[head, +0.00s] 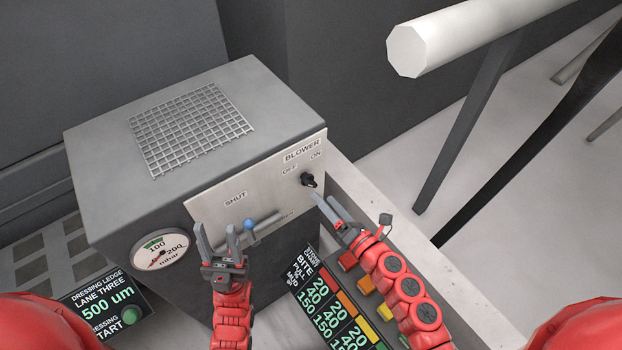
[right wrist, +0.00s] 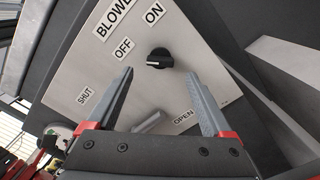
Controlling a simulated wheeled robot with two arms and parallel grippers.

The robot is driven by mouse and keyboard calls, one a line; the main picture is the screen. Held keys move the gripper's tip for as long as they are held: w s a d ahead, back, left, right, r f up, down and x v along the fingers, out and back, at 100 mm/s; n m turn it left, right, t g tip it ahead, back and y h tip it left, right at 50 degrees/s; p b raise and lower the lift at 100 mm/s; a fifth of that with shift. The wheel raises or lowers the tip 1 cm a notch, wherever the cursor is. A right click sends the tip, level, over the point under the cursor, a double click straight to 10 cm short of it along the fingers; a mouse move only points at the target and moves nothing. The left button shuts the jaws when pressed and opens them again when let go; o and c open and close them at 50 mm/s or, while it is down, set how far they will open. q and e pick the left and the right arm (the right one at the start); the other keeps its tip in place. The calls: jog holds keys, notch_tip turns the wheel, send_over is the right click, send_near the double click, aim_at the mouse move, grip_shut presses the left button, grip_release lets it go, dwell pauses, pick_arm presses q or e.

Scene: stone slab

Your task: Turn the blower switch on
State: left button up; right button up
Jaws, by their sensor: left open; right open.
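The blower switch (head: 309,180) is a small black knob on the pale front plate (head: 215,205) of a grey box, below the BLOWER label, with OFF on its left and ON on its right. In the right wrist view the knob (right wrist: 159,59) has its bar lying roughly sideways, with a light mark at its left end, on the OFF side. My right gripper (head: 325,201) is open just below the knob in the head view; the knob shows beyond and between its fingertips (right wrist: 160,75), apparently untouched. My left gripper (head: 217,232) is open and empty, left of the blue-tipped lever.
A lever with a blue ball (head: 249,225) sits on the plate between SHUT and OPEN labels, close to my left gripper. A mbar gauge (head: 160,249), a green START button (head: 131,315) and a stone chart (head: 330,305) lie lower. A white rail (head: 450,37) is at upper right.

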aim_at(313, 186)
jog(key=p+x, duration=0.1)
jog(key=x, duration=0.5)
jog(key=shift+w, duration=0.15)
jog(key=shift+w+a, duration=0.45)
jog(key=shift+a, duration=0.05)
grip_shut()
